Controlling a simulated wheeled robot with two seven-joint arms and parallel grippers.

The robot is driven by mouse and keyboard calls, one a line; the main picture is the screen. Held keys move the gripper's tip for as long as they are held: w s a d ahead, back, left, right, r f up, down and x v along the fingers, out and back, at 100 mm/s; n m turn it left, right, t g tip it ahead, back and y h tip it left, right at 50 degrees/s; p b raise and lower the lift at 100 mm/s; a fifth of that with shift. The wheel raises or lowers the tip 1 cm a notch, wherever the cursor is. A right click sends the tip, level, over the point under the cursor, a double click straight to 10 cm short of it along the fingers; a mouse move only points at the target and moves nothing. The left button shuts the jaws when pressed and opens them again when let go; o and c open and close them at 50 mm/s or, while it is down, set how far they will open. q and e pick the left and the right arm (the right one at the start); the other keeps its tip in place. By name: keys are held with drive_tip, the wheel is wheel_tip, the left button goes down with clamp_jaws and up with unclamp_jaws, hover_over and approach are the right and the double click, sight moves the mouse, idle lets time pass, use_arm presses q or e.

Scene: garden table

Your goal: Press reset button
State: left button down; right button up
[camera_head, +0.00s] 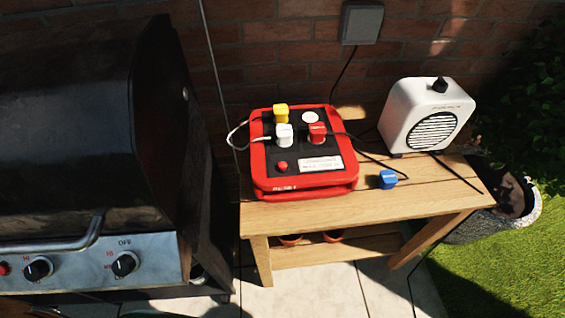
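A red power box (257,160) with a black top panel lies on the wooden garden table. A small round red button (281,166), which looks like the reset button, sits at the front left of the panel, beside a white label (321,164). A yellow plug (281,113), a white plug (284,134) and a red plug (317,132) stand in the panel. A round white socket cover (310,117) is at the back right. A blue plug (388,179) lies loose on the table. Neither gripper shows.
The wooden table (330,213) has bare room in front of the box. A white speaker-like appliance (427,116) stands at the right. A black grill (90,130) is close on the left. A brick wall (260,60) is behind, and cables run over the table.

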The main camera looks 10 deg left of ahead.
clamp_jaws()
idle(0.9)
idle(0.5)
